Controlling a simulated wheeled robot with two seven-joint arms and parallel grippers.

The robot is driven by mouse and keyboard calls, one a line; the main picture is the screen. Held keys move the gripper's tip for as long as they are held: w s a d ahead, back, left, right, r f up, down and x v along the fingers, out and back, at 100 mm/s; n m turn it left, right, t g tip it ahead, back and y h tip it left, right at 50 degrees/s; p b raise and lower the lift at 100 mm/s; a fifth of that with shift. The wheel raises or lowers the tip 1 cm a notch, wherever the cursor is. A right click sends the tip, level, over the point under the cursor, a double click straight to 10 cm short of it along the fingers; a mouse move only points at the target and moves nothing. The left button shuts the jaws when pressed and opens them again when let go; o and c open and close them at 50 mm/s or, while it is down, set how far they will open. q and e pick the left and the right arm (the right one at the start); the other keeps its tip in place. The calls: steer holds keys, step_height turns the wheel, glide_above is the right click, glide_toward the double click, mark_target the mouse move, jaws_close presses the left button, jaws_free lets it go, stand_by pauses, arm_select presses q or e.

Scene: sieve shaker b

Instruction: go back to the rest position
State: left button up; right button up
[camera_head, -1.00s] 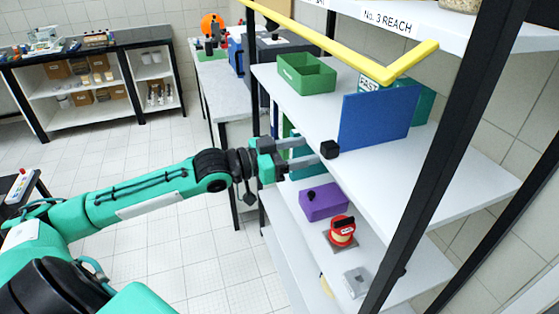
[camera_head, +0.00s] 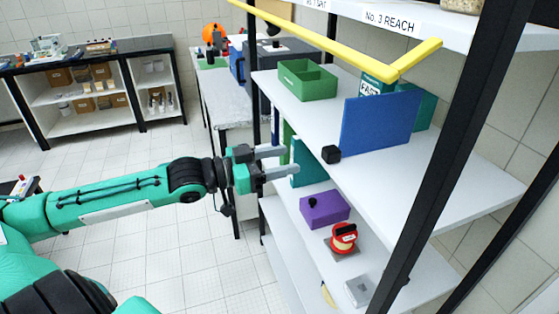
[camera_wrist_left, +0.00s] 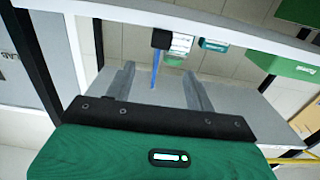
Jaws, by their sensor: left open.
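My left gripper (camera_head: 287,160) is at the front of the shelf rack, its two grey fingers apart with nothing between them. It also shows in the left wrist view (camera_wrist_left: 158,74). A blue upright panel (camera_head: 380,124) with a black block (camera_head: 331,154) at its near end stands on the middle shelf, right of the fingertips. The gap between fingers and block is clear in the head view. In the wrist view the black block (camera_wrist_left: 162,39) and the panel's thin blue edge (camera_wrist_left: 155,70) lie ahead of the fingers. My right gripper is not in view.
The white shelf (camera_head: 400,185) carries a green bin (camera_head: 306,80). A purple box (camera_head: 324,208) and a red round item (camera_head: 344,237) are on the shelf below. A yellow bar (camera_head: 335,45) and black rack posts (camera_head: 448,150) are obstacles. The tiled floor left is open.

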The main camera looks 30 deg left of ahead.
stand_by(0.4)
